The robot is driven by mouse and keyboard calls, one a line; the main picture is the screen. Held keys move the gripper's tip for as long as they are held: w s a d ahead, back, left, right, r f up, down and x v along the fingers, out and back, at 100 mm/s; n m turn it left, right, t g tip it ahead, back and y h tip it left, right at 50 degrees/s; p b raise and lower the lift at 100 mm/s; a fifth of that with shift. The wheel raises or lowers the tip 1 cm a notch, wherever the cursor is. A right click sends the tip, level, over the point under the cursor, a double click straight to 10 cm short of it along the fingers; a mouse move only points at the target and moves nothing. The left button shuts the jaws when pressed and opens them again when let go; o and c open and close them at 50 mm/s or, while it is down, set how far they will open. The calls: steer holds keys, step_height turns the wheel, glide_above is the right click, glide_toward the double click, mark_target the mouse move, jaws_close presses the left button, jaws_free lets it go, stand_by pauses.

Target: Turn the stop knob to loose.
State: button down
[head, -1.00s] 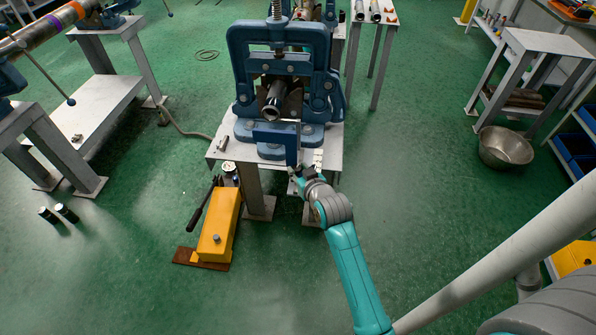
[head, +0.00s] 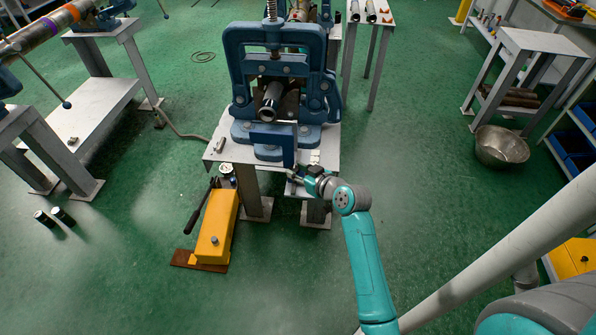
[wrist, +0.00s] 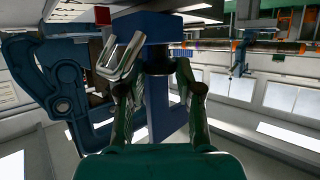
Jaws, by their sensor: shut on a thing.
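The blue pipe vise (head: 277,62) stands on a grey stand and holds a pipe (head: 270,103). A blue plate (head: 272,137) sits upright at the front of its base, and a blue bracket (wrist: 158,105) shows close up in the wrist view. My gripper (head: 292,174) is at the stand's front right edge, just below the plate's right end.
The stand's top (head: 222,150) is pale and narrow. A yellow hand pump (head: 217,228) stands on the floor to the left. A metal bowl (head: 502,147) lies at the far right. A red part (wrist: 103,16) shows near the left finger.

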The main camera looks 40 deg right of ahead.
steer(key=c, duration=0.8)
jaws_free()
steer(key=shift+s, duration=0.15)
steer(key=v, duration=1.1)
steer(key=shift+s+r, duration=0.2)
steer(key=shift+s, duration=0.1)
steer(key=shift+a, duration=0.15)
